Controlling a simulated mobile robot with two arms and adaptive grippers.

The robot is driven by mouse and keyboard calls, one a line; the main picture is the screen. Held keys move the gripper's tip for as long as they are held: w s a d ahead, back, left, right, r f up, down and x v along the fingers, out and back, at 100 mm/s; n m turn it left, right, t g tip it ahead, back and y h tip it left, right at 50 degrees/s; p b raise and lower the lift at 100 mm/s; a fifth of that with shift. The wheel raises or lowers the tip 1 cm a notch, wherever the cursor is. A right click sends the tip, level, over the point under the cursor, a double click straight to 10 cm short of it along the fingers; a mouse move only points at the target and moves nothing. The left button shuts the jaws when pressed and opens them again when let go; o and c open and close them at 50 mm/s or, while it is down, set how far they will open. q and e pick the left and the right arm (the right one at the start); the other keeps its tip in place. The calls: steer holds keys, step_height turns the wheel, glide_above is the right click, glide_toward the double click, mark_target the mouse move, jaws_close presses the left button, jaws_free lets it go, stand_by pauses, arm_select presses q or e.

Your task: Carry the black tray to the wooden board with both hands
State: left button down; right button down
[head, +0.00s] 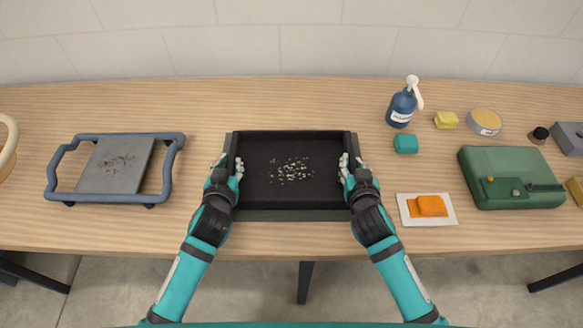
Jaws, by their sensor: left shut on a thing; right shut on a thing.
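The black tray (290,214) is a rectangular tray with raised walls, level at the middle of the wooden table top. Small pale bits are scattered on its floor. My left gripper (232,166) is shut on the tray's left side wall. My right gripper (350,166) is shut on its right side wall. The fingertips are partly hidden, and I cannot tell if the tray touches the table or is slightly raised. The broad wooden surface in view is the table top (300,97); I cannot make out a separate wooden board on it.
A blue-grey frame (62,196) with a grey plate stands left. To the right are a pump bottle (402,106), a teal block (406,144), an orange sponge on a white sheet (447,219), a green case (510,165) and small items.

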stand_by(0.3)
